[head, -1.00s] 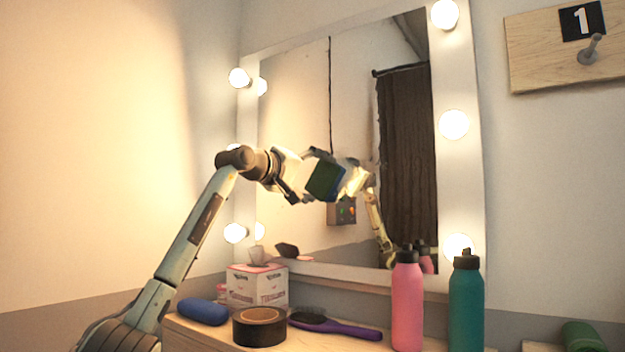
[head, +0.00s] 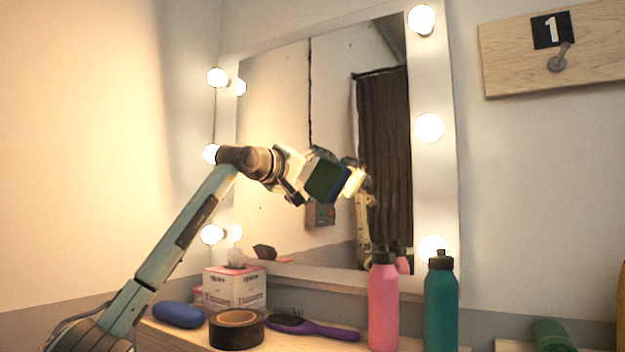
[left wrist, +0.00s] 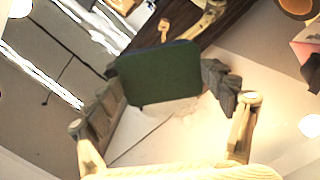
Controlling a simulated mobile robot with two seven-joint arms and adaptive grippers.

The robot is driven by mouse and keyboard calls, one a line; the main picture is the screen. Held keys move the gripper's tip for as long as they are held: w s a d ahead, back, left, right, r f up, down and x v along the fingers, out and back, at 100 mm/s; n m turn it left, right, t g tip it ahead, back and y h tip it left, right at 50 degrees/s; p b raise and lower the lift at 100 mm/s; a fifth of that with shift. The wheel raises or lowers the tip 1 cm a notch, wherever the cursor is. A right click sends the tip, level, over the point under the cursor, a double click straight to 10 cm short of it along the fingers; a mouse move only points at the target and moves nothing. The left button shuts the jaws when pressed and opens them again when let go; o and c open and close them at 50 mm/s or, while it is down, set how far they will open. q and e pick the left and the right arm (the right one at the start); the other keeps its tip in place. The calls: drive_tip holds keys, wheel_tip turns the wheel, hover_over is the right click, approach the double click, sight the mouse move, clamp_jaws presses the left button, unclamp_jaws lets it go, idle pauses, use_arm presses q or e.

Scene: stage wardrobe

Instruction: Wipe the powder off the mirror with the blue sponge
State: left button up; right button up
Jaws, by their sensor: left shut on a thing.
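My left gripper (head: 318,176) is raised in front of the mirror (head: 278,110) and shut on the blue sponge (head: 324,182). The sponge shows a dark green face and a blue edge. In the left wrist view the sponge (left wrist: 160,75) sits between the two fingers (left wrist: 165,95), green face toward the camera. The mirror surface (left wrist: 145,150) lies beyond it. I cannot tell whether the sponge touches the glass. A pale, uneven patch on the glass near the sponge may be powder; powder is not clear in the head view. My right gripper is out of view.
Lit bulbs line the mirror's white frame. On the counter stand a tissue box (head: 235,288), blue case (head: 178,314), tape roll (head: 236,329), purple hairbrush (head: 315,328), pink bottle (head: 383,302) and teal bottle (head: 440,302). A wooden hook board (head: 510,70) hangs at right.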

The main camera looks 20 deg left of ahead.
use_arm(q)
drive_tip(key=shift+s+d, duration=0.2)
drive_tip(key=shift+d, duration=1.35)
drive_tip(key=shift+r, duration=0.9)
drive_tip(key=shift+c, duration=0.7)
drive_tip(key=shift+w+a+r, duration=0.85)
drive_tip(key=shift+w+a, duration=0.1)
drive_tip(key=shift+a, duration=5.45)
drive_tip(key=s+d, duration=0.1)
drive_tip(key=d, duration=1.2)
drive_tip(key=shift+s, duration=0.4)
drive_tip(key=shift+a, duration=0.1)
drive_tip(key=shift+s+f+b, duration=0.1)
drive_tip(key=shift+s+b, duration=0.15)
drive_tip(key=shift+b, duration=0.15)
drive_tip(key=b, duration=0.2)
approach(334, 164)
drive_tip(key=shift+d+x, duration=0.15)
drive_tip(key=shift+x, duration=0.55)
drive_tip(key=shift+d+x, duration=0.15)
drive_tip(key=shift+x, duration=0.5)
